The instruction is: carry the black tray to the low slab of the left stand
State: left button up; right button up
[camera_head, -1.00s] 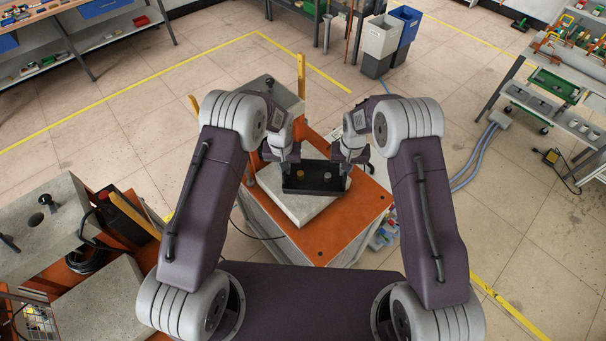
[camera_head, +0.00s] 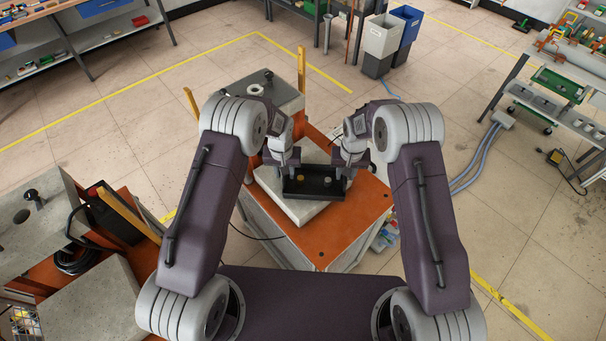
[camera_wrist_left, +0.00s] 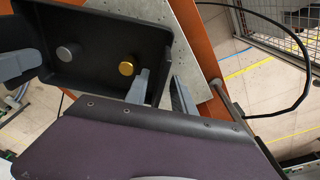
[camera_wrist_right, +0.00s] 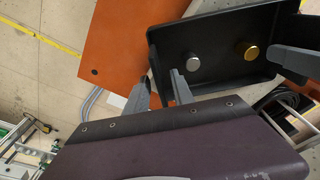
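The black tray (camera_head: 313,194) is in front of me, over the low grey slab (camera_head: 300,212) of the stand in the middle of the head view. A silvery knob-like piece and a brass one lie in it. My left gripper (camera_head: 283,168) and right gripper (camera_head: 350,168) are at its opposite ends. In the left wrist view its end wall passes between the left fingers (camera_wrist_left: 161,82); the right wrist view shows the same for the right fingers (camera_wrist_right: 159,82). Both look shut on it. I cannot tell whether the tray's underside touches the slab.
A second stand with a low slab (camera_head: 85,308) and a higher block (camera_head: 40,225) is at lower left. The middle stand has an orange top (camera_head: 345,225), a tall block (camera_head: 270,88) and upright yellow posts (camera_head: 301,75). Bins (camera_head: 380,38) stand behind; open floor lies right.

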pick_arm(q)
jog(key=shift+r, duration=0.1)
jog(key=r, duration=0.4)
jog(key=s+r, duration=0.1)
jog(key=r, duration=0.6)
jog(key=shift+s+r, duration=0.25)
jog(key=shift+r, duration=0.15)
pick_arm(e)
notch_tip(320, 180, up, 12)
jog(key=s, duration=0.1)
jog(key=shift+s, duration=0.25)
